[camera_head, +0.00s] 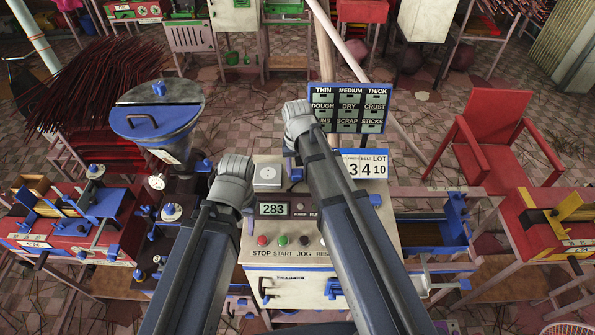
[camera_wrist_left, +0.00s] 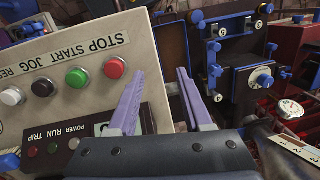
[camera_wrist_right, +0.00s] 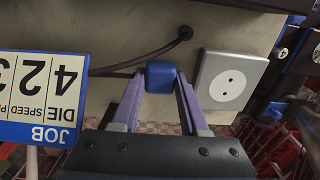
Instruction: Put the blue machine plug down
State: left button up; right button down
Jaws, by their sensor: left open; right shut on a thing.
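The blue machine plug (camera_wrist_right: 160,77) is pinched between the fingertips of my right gripper (camera_wrist_right: 161,86) in the right wrist view. It is beside the grey square socket (camera_wrist_right: 230,80), apart from the socket's two holes. The socket also shows on the machine's top (camera_head: 268,173) in the head view. There, my right gripper (camera_head: 298,120) is behind the socket and beside the board; its fingers are hidden. My left gripper (camera_wrist_left: 158,92) is open and empty near the coloured buttons in the left wrist view. In the head view it (camera_head: 232,178) is left of the socket.
The labelled board (camera_head: 347,110) and the number sign (camera_head: 365,164) stand at the machine's back right. A dark cord (camera_wrist_right: 145,58) runs from a hole in the pale surface. A metal hopper (camera_head: 158,125) stands to the left. A red chair (camera_head: 490,140) is at right.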

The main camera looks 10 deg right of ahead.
aim_at(297, 172)
pick_arm(q)
jog(key=shift+f+b, duration=0.35)
jog(key=shift+f, duration=0.1)
pick_arm(e)
jog(key=shift+f, duration=0.5)
jog(key=shift+c, duration=2.1)
grip_release()
jog(key=shift+r, duration=0.1)
pick_arm(q)
jog(key=shift+r, duration=0.1)
pick_arm(e)
notch_tip(297, 172, up, 13)
jog(key=p, duration=1.3)
pick_arm(q)
notch_tip(297, 172, up, 13)
pick_arm(e)
jog(key=s+a+n, duration=0.3)
jog(key=s, duration=0.5)
jog(key=s+a+n+h, duration=0.1)
jog(key=s+a+n, duration=0.1)
jog(key=s, duration=0.5)
jog(key=shift+s+a+r+n, duration=0.15)
jog(key=shift+s+a+n, duration=0.25)
jog(key=shift+a, duration=0.05)
pick_arm(q)
jog(key=shift+s, duration=0.1)
pick_arm(e)
jog(key=shift+s, duration=0.1)
